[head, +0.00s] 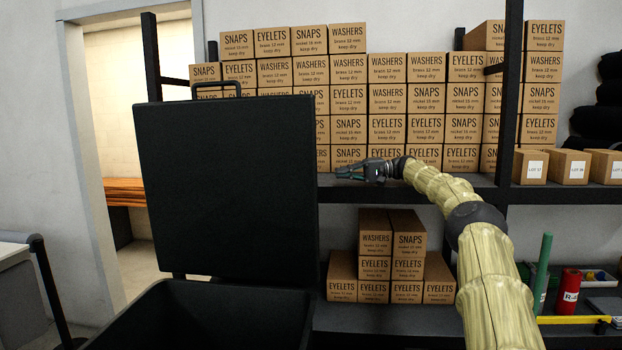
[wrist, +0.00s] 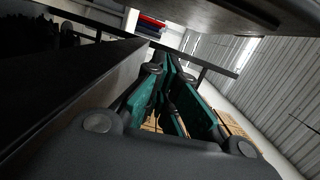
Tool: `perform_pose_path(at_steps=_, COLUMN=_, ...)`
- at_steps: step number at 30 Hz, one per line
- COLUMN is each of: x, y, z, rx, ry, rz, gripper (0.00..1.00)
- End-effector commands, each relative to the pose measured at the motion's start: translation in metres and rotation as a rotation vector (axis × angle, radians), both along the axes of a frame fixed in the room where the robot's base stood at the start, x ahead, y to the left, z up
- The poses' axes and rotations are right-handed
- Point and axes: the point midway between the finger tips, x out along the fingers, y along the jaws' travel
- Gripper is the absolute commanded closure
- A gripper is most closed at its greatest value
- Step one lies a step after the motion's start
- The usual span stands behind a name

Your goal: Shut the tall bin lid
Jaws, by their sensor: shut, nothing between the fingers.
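The tall bin's lid (head: 230,185) is a flat black panel that stands upright, open, in the head view. A thin handle (head: 216,88) shows at its top edge. The black bin (head: 190,315) is below it with its mouth uncovered. My gripper (head: 340,172) is to the right of the lid's right edge, about two thirds of the way down the panel, and points left. No touch with the lid shows. In the wrist view its teal fingers (wrist: 167,70) are shut with nothing between them. A dark panel fills the left there; I cannot tell whether it is the lid.
Shelves behind hold many stacked cartons (head: 387,100), with more cartons (head: 390,255) on the lower level. A black shelf upright (head: 508,110) stands behind my arm. A green tube (head: 542,265) and red roll (head: 568,291) are at lower right. A doorway (head: 110,100) is at left.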

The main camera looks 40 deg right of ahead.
Motion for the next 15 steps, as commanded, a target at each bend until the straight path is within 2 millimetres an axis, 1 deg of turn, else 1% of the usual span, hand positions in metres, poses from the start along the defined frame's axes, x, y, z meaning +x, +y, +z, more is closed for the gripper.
perform_pose_path(at_steps=1, x=0.005, y=0.01, z=0.006, rx=0.003, ry=-0.008, rz=0.01, gripper=1.0)
perform_pose_path(at_steps=4, x=0.015, y=0.029, z=0.015, rx=0.008, ry=-0.014, rz=0.021, gripper=1.0)
perform_pose_path(at_steps=6, x=0.022, y=0.043, z=0.019, rx=0.011, ry=-0.019, rz=0.029, gripper=1.0)
perform_pose_path(at_steps=11, x=0.033, y=0.068, z=0.028, rx=0.018, ry=-0.025, rz=0.038, gripper=1.0)
perform_pose_path(at_steps=15, x=0.044, y=0.093, z=0.036, rx=0.024, ry=-0.033, rz=0.05, gripper=1.0)
